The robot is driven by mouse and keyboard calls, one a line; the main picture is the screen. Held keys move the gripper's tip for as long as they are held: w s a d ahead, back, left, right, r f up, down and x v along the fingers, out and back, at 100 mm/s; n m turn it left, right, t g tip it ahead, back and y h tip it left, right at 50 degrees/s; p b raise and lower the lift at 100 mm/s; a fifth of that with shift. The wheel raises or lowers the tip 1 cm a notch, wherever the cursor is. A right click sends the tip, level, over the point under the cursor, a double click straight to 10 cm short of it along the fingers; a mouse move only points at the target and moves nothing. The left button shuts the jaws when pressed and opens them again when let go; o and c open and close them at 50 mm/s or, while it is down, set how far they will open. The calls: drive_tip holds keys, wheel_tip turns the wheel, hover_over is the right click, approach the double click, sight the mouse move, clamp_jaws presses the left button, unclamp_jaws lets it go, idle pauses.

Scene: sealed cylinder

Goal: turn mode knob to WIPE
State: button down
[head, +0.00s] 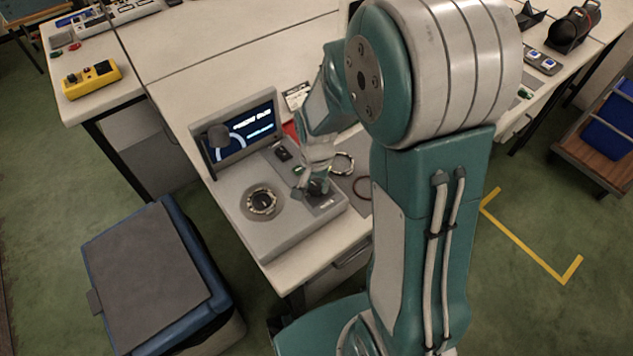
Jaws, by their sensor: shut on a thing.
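A grey console (300,232) with a tilted screen (250,132) stands on the near end of the white bench. The screen shows a blue arc and small text that I cannot read. A dark mode knob (319,188) is on the right part of the console's top face. My gripper (312,184) comes down over it from above and is shut on it. My fingers partly cover the knob, and I cannot read its pointer or labels. A round ringed port (262,202) is on the console's left part, apart from my gripper.
A small dark switch (283,154) sits behind the knob. Two rings, one pale (342,163) and one dark (364,187), lie right of the console. A yellow box (91,79) is at the back left. A lidded blue bin (150,280) stands on the floor at front left.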

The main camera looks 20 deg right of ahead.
sight(315, 185)
drive_tip(key=shift+s, duration=0.1)
drive_tip(key=shift+c, duration=1.7)
unclamp_jaws()
drive_tip(key=shift+a, duration=0.1)
drive_tip(key=shift+r, duration=0.45)
wheel_tip(315, 185, up, 11)
